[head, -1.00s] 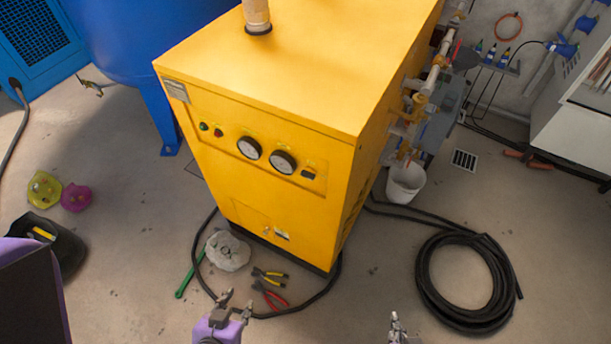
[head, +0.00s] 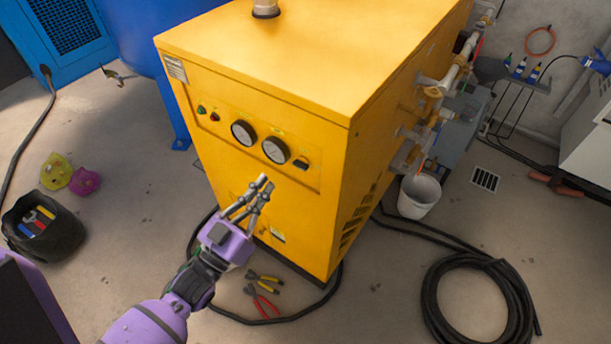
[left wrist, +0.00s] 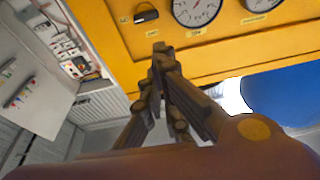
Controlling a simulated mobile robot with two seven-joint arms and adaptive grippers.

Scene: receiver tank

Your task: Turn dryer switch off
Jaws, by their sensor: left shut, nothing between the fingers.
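The yellow dryer cabinet (head: 235,185) stands in the middle of the head view. Its front panel has a small black switch (head: 301,164) at the right, beside two round gauges. The switch also shows at the top of the left wrist view (left wrist: 146,16), next to a gauge. My left gripper (head: 264,184) is shut and empty, with its fingertips in front of the cabinet, below and left of the switch in the head view. In the left wrist view its fingertips (left wrist: 162,50) appear just below the switch, apart from it in the picture. My right gripper is out of view.
Pliers (head: 262,298) and a black hose lie on the floor at the cabinet's base. A white bucket (head: 419,197) and valved pipes (head: 437,92) are on its right side. A coiled hose (head: 430,300) lies at the right. A black tool bucket (head: 60,242) stands left.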

